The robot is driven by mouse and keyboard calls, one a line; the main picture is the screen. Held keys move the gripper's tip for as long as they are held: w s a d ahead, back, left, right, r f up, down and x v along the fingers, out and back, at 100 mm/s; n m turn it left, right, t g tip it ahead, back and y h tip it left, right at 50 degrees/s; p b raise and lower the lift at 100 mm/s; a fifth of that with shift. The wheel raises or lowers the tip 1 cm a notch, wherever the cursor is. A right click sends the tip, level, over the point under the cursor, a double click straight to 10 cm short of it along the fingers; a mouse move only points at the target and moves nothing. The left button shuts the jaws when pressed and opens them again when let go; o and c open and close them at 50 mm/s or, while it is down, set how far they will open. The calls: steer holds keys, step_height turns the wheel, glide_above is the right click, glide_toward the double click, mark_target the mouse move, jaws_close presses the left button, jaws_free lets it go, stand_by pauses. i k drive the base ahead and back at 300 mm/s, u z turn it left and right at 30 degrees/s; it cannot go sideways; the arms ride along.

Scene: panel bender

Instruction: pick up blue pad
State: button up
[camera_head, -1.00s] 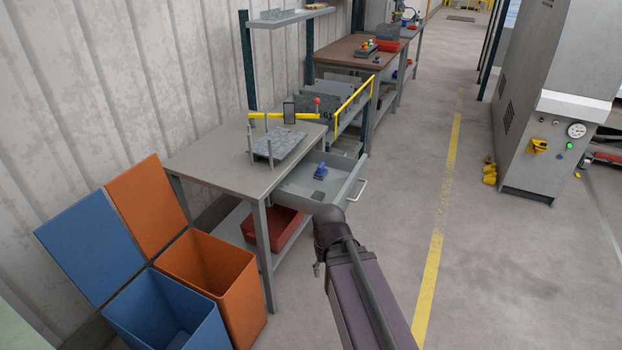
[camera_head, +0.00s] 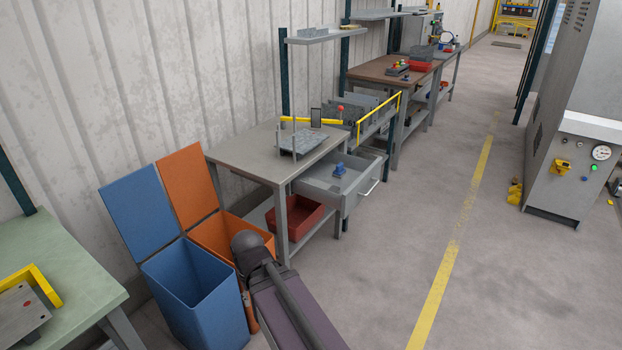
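A small blue object (camera_head: 339,169), which looks like the blue pad, lies in the open grey drawer (camera_head: 352,194) under the grey workbench. It is too small to make out its shape clearly. My arm reaches up from the bottom of the picture, and its dark rounded joint (camera_head: 250,250) is in front of the orange bin. The joint is to the lower left of the drawer in the picture, well apart from the blue object. My gripper cannot be made out; it is hidden behind my arm or out of view.
An open blue bin (camera_head: 222,300) and an open orange bin (camera_head: 205,235) stand left of the workbench (camera_head: 250,158). A red tray (camera_head: 300,222) sits on its lower shelf. A green table (camera_head: 70,262) is at the left edge. The floor (camera_head: 400,245) right of the drawer is clear.

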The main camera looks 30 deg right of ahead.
mark_target(340, 172)
steer(key=u, duration=0.3)
steer(key=k, duration=0.7)
steer(key=u, duration=0.3)
steer(key=i, duration=1.15)
steer(key=z, duration=0.65)
steer(key=i, duration=0.8)
steer(key=z, duration=0.85)
steer(key=i, duration=0.55)
steer(key=z, duration=0.75)
steer(key=i, duration=0.6)
steer(key=z, duration=0.4)
